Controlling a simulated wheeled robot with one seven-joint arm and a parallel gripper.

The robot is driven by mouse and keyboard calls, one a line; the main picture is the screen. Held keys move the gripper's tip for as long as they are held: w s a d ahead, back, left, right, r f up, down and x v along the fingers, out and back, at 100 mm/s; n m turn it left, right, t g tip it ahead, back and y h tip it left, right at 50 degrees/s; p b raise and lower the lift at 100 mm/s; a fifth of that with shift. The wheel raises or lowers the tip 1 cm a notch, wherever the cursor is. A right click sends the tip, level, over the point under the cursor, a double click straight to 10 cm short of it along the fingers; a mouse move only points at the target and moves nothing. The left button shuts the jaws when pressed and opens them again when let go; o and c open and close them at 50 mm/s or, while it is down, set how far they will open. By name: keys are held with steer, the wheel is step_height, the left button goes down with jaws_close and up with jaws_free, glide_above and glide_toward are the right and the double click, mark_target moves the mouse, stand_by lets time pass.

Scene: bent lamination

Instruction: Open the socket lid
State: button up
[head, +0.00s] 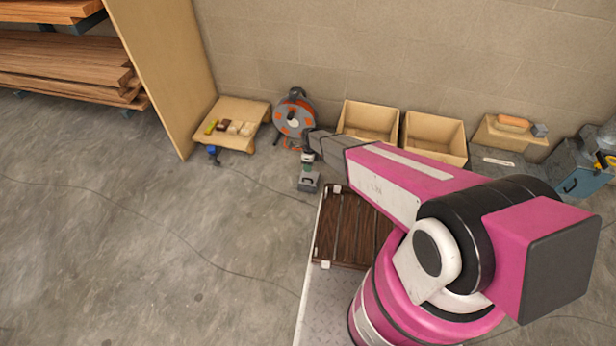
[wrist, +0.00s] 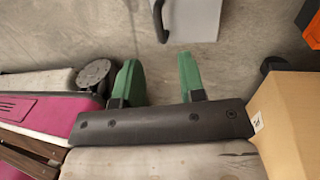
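My gripper (wrist: 160,75) has two green fingers spread apart, with only bare floor showing between them. A light grey box (wrist: 195,18) with a black looped handle (wrist: 158,18) on its left is just beyond the fingertips in the wrist view, apart from them. In the head view my gripper (head: 307,162) is small and points down, just above a small grey box (head: 308,184) on the floor. No socket lid can be clearly made out; whether this box is the socket is unclear.
An orange cable reel (head: 293,118) stands behind my gripper by the wall. A low wooden stand (head: 232,112) with small blocks is to its left. Open wooden boxes (head: 368,120) line the wall to the right. A dark slatted pallet (head: 350,228) lies nearer. The left floor is clear.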

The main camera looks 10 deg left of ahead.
glide_above(308, 176)
steer(key=s, duration=0.4)
steer(key=f, duration=0.6)
steer(key=shift+w+d+f, duration=0.1)
steer(key=shift+d+f, duration=0.2)
steer(key=shift+d, duration=0.05)
jaws_close()
